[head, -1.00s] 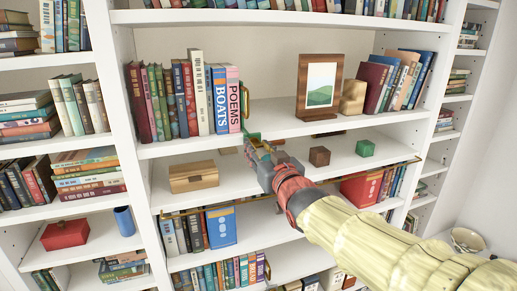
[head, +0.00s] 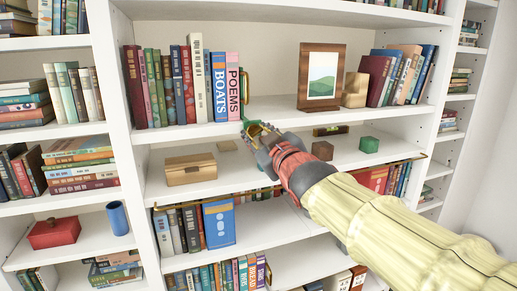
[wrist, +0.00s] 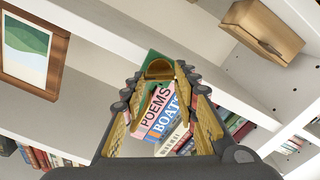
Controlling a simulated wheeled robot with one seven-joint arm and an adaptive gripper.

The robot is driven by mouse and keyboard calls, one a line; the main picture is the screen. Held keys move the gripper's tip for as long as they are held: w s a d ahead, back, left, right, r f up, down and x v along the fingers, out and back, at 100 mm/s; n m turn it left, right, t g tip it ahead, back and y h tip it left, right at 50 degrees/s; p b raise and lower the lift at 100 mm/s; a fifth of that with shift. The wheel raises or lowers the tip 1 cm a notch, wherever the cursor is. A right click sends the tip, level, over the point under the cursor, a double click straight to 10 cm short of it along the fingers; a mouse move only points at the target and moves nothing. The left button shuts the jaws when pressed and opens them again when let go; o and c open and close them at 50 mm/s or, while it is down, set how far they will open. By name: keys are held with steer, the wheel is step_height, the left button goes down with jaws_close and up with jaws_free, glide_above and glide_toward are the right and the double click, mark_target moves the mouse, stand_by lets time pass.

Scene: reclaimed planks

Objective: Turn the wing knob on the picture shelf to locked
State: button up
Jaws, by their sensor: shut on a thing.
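The picture shelf's front edge (head: 190,133) runs behind my gripper. A green plate (wrist: 152,58) with a rounded brass-coloured piece (wrist: 159,69), seemingly the wing knob, lies between my fingertips in the wrist view. In the head view the green part (head: 246,125) shows just beyond the fingertips, at the shelf edge below the POEMS book. My gripper (head: 257,132) is closed on the knob, and it also shows in the wrist view (wrist: 160,76). The fingers hide much of the knob, and I cannot read any locked mark or its exact angle.
Upright books, including POEMS (head: 233,88), and a framed picture (head: 321,78) stand on the picture shelf. A wooden box (head: 190,170), a dark brown block (head: 323,151), a green block (head: 369,145) and a spirit level (head: 330,131) are on the shelf below. Open air lies before the shelves.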

steer(key=n+b, duration=0.3)
steer(key=n, duration=0.2)
steer(key=shift+f+n, duration=0.15)
steer(key=shift+n, duration=0.25)
steer(key=n+b, duration=0.2)
steer(key=n, duration=0.4)
steer(key=shift+a, duration=0.1)
steer(key=o, duration=1.1)
steer(key=shift+o, duration=0.3)
steer(key=v, duration=1.2)
